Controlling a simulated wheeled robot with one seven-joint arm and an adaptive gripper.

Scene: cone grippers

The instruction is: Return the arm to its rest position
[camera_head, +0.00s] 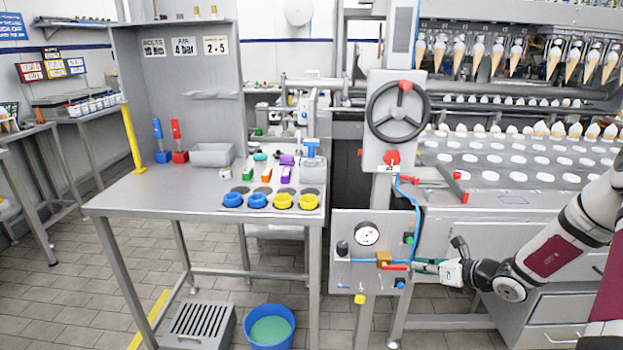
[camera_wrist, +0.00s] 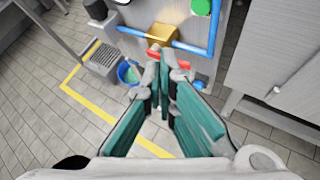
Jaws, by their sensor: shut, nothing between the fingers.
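My arm (camera_head: 560,250) reaches in from the right in the head view. My gripper (camera_head: 420,266) is beside the lower right of the grey valve panel (camera_head: 345,285), close to a red-handled valve (camera_head: 395,267). In the wrist view my gripper (camera_wrist: 163,75) has its fingertips together with nothing seen between them. The red handle (camera_wrist: 156,53) shows just past the fingertips; I cannot tell whether they touch it.
A steel table (camera_head: 160,195) with blue and yellow rings stands at left. A blue bucket (camera_head: 270,328) and a grey crate (camera_head: 200,322) are on the floor. A handwheel (camera_head: 398,112) is above the panel. Drawers (camera_head: 550,310) stand under the arm.

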